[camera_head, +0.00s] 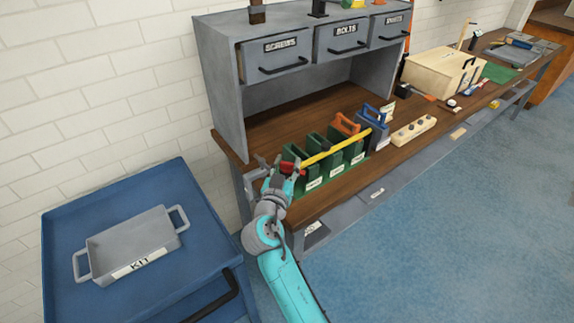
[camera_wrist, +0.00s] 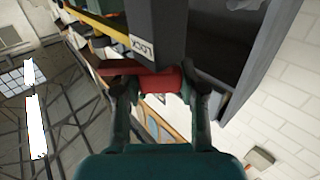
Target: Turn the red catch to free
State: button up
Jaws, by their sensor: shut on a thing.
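The red catch (camera_head: 288,167) is at the left end of the yellow bar (camera_head: 335,147), which runs across the front of the green bins (camera_head: 314,172) on the workbench. My gripper (camera_head: 283,163) is at this left end. In the wrist view the red catch (camera_wrist: 160,80) sits between the two fingertips of my gripper (camera_wrist: 161,90), and the gripper is shut on it. The catch's exact angle cannot be told.
The grey drawer cabinet (camera_head: 222,70) stands behind the bins. A blue cart (camera_head: 65,255) with a grey KIT tray (camera_head: 158,228) is at left. A wooden block (camera_head: 413,131) and a wooden box (camera_head: 440,72) are further right on the bench. Blue floor is open at the lower right.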

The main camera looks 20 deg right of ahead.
jog(key=m+g+h, duration=0.4)
jog(key=h, duration=0.1)
jog(key=shift+w+a+m+g, duration=0.1)
jog(key=shift+m+g, duration=0.2)
jog(key=shift+g, duration=0.1)
jog(key=shift+m+g+h, duration=1.4)
jog(key=shift+m+g, duration=0.2)
jog(key=shift+g, duration=0.6)
jog(key=shift+f+m+g, duration=0.1)
jog(key=shift+m+g, duration=0.2)
jog(key=shift+g, duration=0.2)
jog(key=o, duration=1.2)
jog(key=shift+c, duration=0.2)
jog(key=v, duration=1.2)
